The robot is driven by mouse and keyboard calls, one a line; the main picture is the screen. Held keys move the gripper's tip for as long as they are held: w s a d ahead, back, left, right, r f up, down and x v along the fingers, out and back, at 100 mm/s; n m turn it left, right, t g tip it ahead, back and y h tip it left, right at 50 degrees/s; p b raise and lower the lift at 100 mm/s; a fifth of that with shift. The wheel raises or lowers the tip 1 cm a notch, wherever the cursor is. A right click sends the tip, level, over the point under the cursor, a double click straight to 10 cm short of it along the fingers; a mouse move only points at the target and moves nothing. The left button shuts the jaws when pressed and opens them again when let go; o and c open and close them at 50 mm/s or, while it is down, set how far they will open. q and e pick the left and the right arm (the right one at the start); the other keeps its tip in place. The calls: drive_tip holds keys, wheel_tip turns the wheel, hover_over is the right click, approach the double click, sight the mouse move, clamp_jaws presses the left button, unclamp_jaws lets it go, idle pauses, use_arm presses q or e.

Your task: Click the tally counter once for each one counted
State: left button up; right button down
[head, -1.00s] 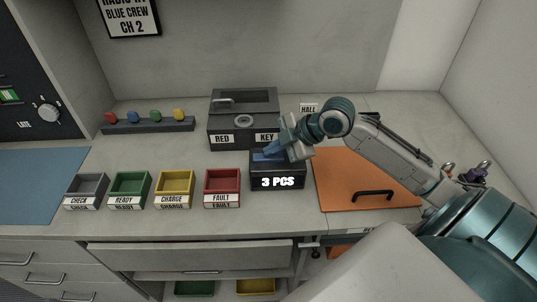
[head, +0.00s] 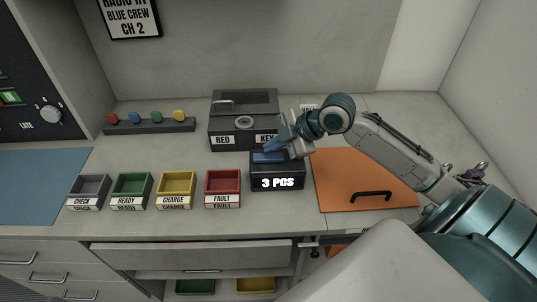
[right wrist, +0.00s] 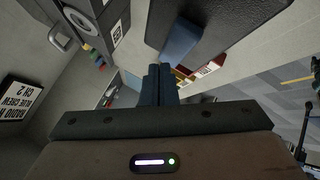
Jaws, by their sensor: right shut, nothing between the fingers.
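The tally counter (head: 277,183) is a black box on the counter, and its front display reads "3 PCS". A blue key (head: 266,157) lies on its top; it also shows in the right wrist view (right wrist: 181,42). My right gripper (head: 270,148) is shut and empty just above the blue key. In the right wrist view its closed fingers (right wrist: 158,72) point toward the blue key, with a small gap showing. My left gripper is not in view.
A dark box labelled RED KEY (head: 243,118) stands right behind the counter. Grey, green, yellow and red (head: 223,187) bins line up to its left. An orange board with a handle (head: 362,180) lies to its right. An open drawer (head: 190,255) is below the front edge.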

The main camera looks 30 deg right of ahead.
sight(273, 157)
drive_tip(key=shift+r, duration=0.1)
wheel_tip(273, 157, up, 5)
drive_tip(key=p, duration=0.4)
idle(0.3)
idle(0.5)
